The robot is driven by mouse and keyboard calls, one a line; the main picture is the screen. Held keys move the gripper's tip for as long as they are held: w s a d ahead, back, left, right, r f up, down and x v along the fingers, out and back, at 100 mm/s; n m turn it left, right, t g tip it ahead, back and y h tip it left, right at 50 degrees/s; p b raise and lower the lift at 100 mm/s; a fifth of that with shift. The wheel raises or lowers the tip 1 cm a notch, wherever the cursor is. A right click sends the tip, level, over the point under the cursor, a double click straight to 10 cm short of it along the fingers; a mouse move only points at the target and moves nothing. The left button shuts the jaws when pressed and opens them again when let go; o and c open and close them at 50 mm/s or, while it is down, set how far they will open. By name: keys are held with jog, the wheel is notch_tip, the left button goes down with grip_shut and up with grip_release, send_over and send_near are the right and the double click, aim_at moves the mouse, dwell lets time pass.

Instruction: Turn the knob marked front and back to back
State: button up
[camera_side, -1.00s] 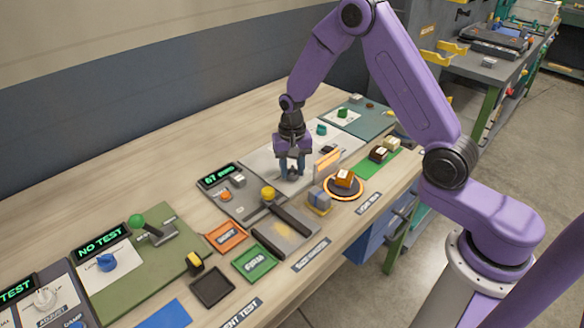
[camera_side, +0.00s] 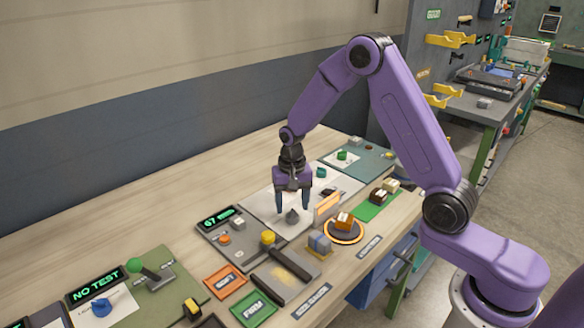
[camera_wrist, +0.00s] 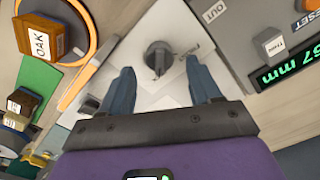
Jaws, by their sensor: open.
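A dark grey knob (camera_side: 292,217) stands on a pale plate (camera_side: 262,212) in the middle of the bench. In the wrist view the knob (camera_wrist: 158,57) is round with a raised grip bar, which points down toward my gripper. Small lettering beside it is too small to read. My gripper (camera_side: 293,205) is open and empty above the knob. In the wrist view its two blue fingers (camera_wrist: 158,75) lie to either side of the knob, apart from it.
An orange upright panel (camera_side: 327,206) and a round orange-rimmed stand (camera_side: 344,240) are close on the right. A grey box with a green "67 mm" display (camera_side: 219,217) stands on the left.

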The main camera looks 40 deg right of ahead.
aim_at(292, 214)
notch_tip(292, 214, up, 14)
jog(key=shift+r, duration=0.2)
dwell(0.4)
jog(key=s+a+n, duration=0.4)
jog(key=s+n, duration=0.1)
jog(key=s, duration=0.2)
jog(key=s+a+n, duration=0.3)
jog(key=s+n, duration=0.1)
jog(key=s, duration=0.3)
jog(key=s+d+f+n, duration=0.1)
jog(key=s+d+n, duration=0.2)
jog(key=s+n, duration=0.7)
jog(key=s, duration=0.9)
jog(key=shift+s+d, duration=0.2)
jog(key=shift+s, duration=0.05)
